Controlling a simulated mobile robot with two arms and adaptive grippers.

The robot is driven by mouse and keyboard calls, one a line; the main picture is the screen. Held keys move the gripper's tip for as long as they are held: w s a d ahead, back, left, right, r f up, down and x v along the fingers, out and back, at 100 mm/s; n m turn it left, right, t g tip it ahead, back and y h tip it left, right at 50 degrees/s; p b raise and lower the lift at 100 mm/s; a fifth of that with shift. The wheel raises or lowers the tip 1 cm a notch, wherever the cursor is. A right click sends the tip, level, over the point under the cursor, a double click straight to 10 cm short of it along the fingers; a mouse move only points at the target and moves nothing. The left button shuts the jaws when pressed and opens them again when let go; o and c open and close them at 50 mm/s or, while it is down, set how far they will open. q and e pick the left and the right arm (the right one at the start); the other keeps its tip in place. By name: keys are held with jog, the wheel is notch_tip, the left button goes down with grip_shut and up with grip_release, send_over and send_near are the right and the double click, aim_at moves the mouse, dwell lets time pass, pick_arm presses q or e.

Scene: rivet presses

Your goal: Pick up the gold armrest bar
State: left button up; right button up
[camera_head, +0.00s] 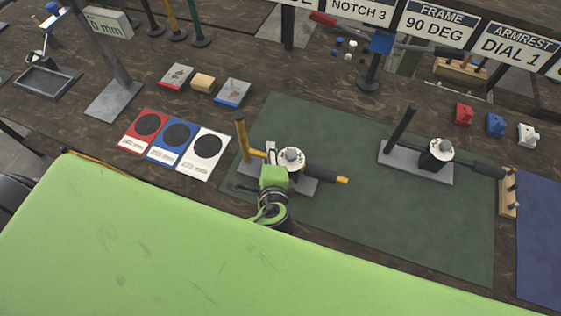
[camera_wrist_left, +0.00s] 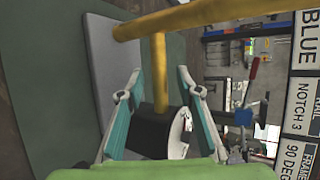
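A gold bar (camera_head: 240,131) stands upright at the left end of a fixture with a grey base plate (camera_head: 305,186) on the green mat. A short gold stub (camera_head: 256,153) runs from it toward the fixture's white-topped hub (camera_head: 291,158). In the left wrist view the long gold bar (camera_wrist_left: 215,13) crosses the top, and the stub (camera_wrist_left: 158,75) points down between the fingers. My left gripper (camera_head: 268,152) is over the fixture. In the left wrist view its teal-padded fingers (camera_wrist_left: 158,90) are apart, either side of the stub; contact is unclear. My right gripper is not in view.
A second fixture with a dark post (camera_head: 400,128) stands to the right on the green mat (camera_head: 350,205). Red, blue and white cards (camera_head: 174,140) lie left of the mat. Coloured blocks (camera_head: 495,125) are at the right. My green arm covers the foreground.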

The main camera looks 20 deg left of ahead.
pick_arm(q)
jog(key=shift+s, duration=0.1)
grip_shut()
jog(key=shift+r, duration=0.1)
